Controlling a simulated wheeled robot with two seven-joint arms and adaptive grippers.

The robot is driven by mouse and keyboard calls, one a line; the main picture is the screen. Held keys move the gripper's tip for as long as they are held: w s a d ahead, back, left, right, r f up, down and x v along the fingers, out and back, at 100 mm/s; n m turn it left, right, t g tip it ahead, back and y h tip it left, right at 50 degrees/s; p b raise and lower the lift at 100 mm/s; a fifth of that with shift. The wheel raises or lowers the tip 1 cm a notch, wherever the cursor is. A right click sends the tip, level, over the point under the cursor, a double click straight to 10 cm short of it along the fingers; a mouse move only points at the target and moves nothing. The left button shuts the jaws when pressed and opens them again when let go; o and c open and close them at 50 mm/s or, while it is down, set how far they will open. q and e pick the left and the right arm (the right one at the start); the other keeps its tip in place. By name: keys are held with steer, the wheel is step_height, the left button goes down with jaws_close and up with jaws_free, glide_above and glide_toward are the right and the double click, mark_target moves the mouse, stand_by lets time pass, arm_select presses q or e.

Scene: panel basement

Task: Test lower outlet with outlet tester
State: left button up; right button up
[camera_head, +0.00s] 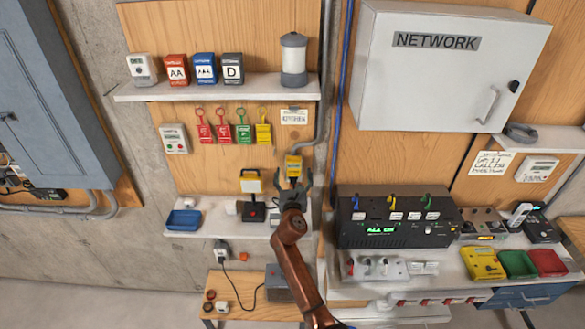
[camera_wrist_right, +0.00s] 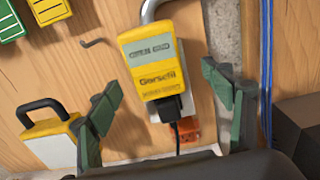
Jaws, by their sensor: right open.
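A yellow tester (camera_head: 293,165) is on the wooden panel above the lower shelf. My right gripper (camera_head: 293,182) is open just below the tester in the head view. In the right wrist view its green fingers (camera_wrist_right: 162,85) stand apart on either side of the tester; contact is not visible. My left gripper is not in view.
A yellow lantern (camera_head: 251,182) stands on the lower shelf left of my right gripper. A blue tray (camera_head: 184,220) lies further left. A socket with a black cord (camera_head: 222,249) is lower on the wall. A black device box (camera_head: 395,215) stands to the right.

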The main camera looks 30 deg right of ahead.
mark_target(293, 174)
stand_by(0.3)
steer(key=c, duration=2)
steer(key=shift+p, duration=0.3)
steer(key=shift+s+a, duration=0.1)
steer(key=shift+p+v, duration=0.5)
steer(key=shift+v, duration=0.5)
steer(key=shift+p+v, duration=0.75)
steer(key=shift+v, duration=1.15)
